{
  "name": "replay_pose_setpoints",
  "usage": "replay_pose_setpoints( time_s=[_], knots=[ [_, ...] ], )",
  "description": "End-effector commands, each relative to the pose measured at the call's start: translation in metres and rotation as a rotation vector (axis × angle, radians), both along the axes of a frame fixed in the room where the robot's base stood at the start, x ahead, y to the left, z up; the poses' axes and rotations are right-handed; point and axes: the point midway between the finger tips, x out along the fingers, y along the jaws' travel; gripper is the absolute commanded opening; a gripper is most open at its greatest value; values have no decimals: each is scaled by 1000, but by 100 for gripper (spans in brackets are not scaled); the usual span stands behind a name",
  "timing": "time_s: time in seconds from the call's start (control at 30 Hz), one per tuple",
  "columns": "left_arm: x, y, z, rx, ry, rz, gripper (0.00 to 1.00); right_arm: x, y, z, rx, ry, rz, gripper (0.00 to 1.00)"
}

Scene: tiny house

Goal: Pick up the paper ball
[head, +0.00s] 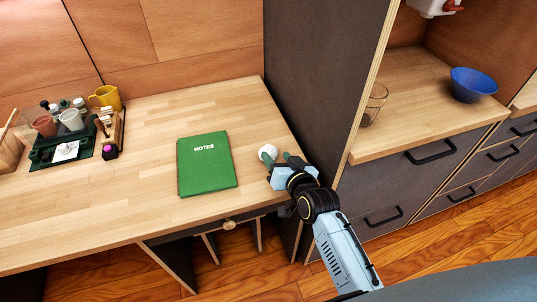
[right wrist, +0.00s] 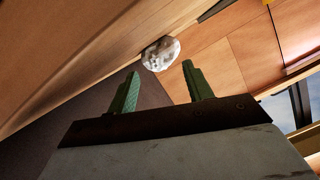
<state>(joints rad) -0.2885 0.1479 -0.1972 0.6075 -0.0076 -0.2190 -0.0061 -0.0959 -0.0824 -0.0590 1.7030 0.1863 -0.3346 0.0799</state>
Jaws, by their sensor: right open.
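The white crumpled paper ball (head: 268,152) lies on the wooden desk (head: 130,210), right of the green notebook. My right gripper (head: 277,161) is right beside it, its green fingers pointing at the ball. In the right wrist view the paper ball (right wrist: 161,54) sits just beyond the two open fingertips (right wrist: 160,82), roughly centred between them. The ball does not appear to be held. My left gripper does not show.
A green notebook (head: 206,165) lies left of the ball. A dark tray (head: 62,143) with cups and a yellow mug (head: 106,98) stand at the left. A dark partition (head: 312,80) rises close right of the gripper. The desk's front middle is clear.

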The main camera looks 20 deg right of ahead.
Motion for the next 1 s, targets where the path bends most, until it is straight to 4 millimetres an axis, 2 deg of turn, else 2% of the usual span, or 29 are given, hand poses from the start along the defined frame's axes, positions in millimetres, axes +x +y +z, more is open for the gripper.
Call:
replay_pose_setpoints(
  time_s=[0.1, 0.2, 0.47, 0.7, 1.0],
  knots=[
    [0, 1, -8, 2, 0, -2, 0, 17, 3, -7, 0, -1, 0, 51],
    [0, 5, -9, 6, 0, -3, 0, 25, 4, -9, 0, -1, -1, 51],
    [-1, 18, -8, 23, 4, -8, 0, 26, 4, -9, 0, 0, -1, 51],
    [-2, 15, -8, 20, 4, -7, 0, 26, 4, -9, 0, 0, -1, 22],
    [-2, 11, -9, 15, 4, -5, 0, 26, 4, -9, 0, 1, -1, 18]
  ],
)
